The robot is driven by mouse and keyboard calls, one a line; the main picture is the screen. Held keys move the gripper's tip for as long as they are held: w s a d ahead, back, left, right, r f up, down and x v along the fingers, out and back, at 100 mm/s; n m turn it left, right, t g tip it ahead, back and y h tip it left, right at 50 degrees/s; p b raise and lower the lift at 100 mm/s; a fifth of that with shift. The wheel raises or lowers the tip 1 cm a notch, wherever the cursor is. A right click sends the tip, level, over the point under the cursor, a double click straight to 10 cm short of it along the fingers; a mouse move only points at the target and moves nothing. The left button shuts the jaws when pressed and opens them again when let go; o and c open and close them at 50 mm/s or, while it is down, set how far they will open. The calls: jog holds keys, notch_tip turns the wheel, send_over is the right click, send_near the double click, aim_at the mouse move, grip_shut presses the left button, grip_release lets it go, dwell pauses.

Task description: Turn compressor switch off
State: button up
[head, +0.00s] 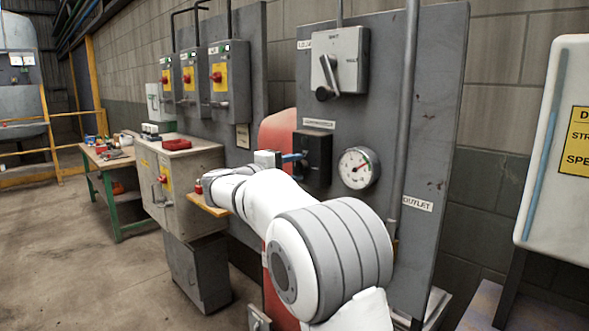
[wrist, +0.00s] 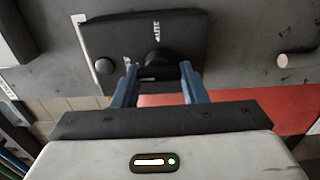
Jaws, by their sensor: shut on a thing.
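The compressor switch (head: 318,150) is a black box on the grey panel, under a small label. In the wrist view the box (wrist: 187,22) fills the upper middle, with white lettering, a round black knob (wrist: 158,60) and a small round button (wrist: 104,66) to its left. My gripper (head: 298,156) reaches the switch from the left in the head view. In the wrist view its two blue fingers (wrist: 158,68) stand on either side of the knob, shut on it. The lower part of the knob is partly hidden, and its exact setting is hard to read.
A pressure gauge (head: 358,168) sits right of the switch, and a grey lever switch (head: 340,62) is above it. A vertical pipe (head: 404,120) runs at the right. A red tank (head: 278,135) stands behind the panel. A grey cabinet (head: 205,165) and workbench stand at left.

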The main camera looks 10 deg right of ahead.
jog(key=o, duration=1)
jog(key=shift+a, duration=0.1)
jog(key=shift+a, duration=0.1)
jog(key=v, duration=0.7)
jog(key=shift+s+a, duration=0.15)
jog(key=shift+a, duration=0.1)
